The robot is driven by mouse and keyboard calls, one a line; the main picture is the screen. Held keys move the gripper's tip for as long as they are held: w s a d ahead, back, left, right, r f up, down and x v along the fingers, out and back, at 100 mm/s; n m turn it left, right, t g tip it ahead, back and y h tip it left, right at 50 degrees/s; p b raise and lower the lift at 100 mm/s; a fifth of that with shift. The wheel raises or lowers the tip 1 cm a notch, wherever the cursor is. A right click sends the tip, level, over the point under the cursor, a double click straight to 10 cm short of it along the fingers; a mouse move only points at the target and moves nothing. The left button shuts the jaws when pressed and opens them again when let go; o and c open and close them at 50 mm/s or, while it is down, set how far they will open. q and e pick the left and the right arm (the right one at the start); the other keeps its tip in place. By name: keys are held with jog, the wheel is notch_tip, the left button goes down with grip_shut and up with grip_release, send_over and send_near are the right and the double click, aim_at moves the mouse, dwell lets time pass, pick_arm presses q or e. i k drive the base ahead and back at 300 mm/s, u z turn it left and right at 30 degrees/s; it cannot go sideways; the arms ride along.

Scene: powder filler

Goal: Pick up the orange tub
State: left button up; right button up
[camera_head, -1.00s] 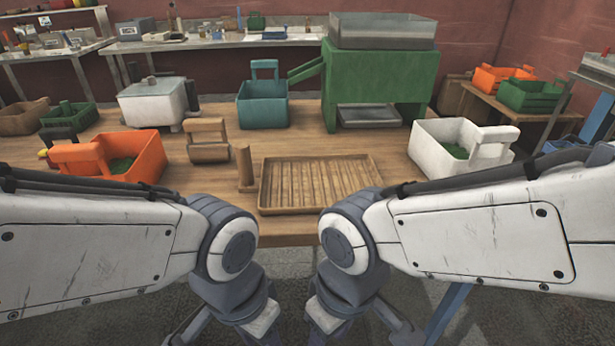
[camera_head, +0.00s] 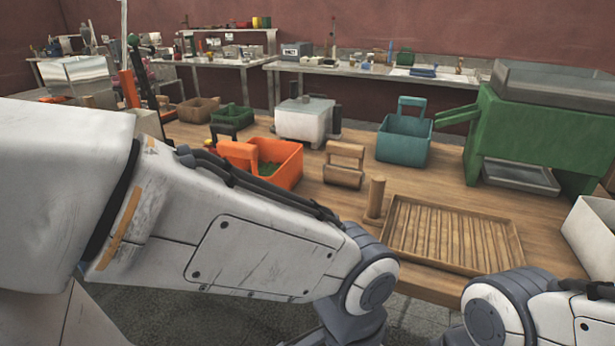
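The orange tub (camera_head: 285,164) stands upright on the wooden table, left of the middle. It has an orange handle on its left side and green contents inside. My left arm crosses in front of the tub, and its wrist is near the table's front edge. Only the upper part of the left gripper shows at the bottom, and its fingertips are out of the picture. My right arm's wrist is at the bottom right, and its gripper fingers are out of the picture. Neither arm touches the tub.
A wooden block with a handle (camera_head: 344,171) and a wooden post (camera_head: 375,200) stand right of the tub. A slatted wooden tray (camera_head: 450,236) lies near the front edge. A teal tub (camera_head: 404,140), a white box (camera_head: 306,121) and a green machine (camera_head: 520,130) stand behind.

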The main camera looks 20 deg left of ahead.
aim_at(260, 160)
jog(key=u, duration=2.85)
jog(key=i, duration=0.6)
jog(key=z, duration=2.15)
